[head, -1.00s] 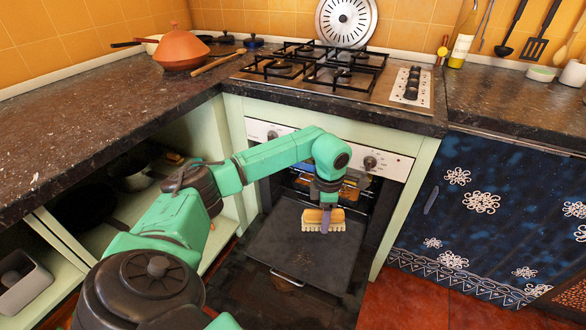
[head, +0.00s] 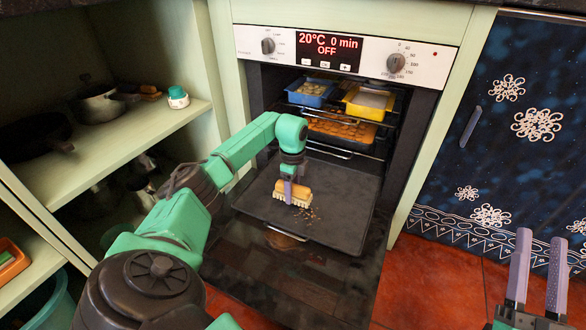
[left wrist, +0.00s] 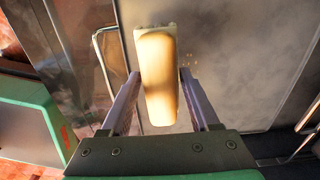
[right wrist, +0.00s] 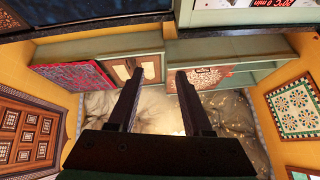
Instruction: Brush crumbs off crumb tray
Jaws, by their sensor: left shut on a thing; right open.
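A dark crumb tray (head: 340,215) lies flat in front of the open oven, on its lowered door. Small tan crumbs (head: 312,213) lie on it just right of the brush. My left gripper (head: 289,190) is shut on a wooden brush (head: 305,190) with pale bristles, which face down at the tray. Whether the bristles touch the tray I cannot tell. In the left wrist view the brush (left wrist: 158,80) sits between both fingers, with a few crumbs (left wrist: 186,64) beside it. My right gripper (head: 537,275) is open and empty at the lower right, away from the tray.
The oven holds a blue tin (head: 311,92), a yellow tin (head: 367,101) and a rack of baked pieces (head: 340,129). Open shelves (head: 120,150) with pots stand left. A blue patterned cabinet front (head: 500,130) stands right. Red floor (head: 430,280) is clear between the oven door and my right gripper.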

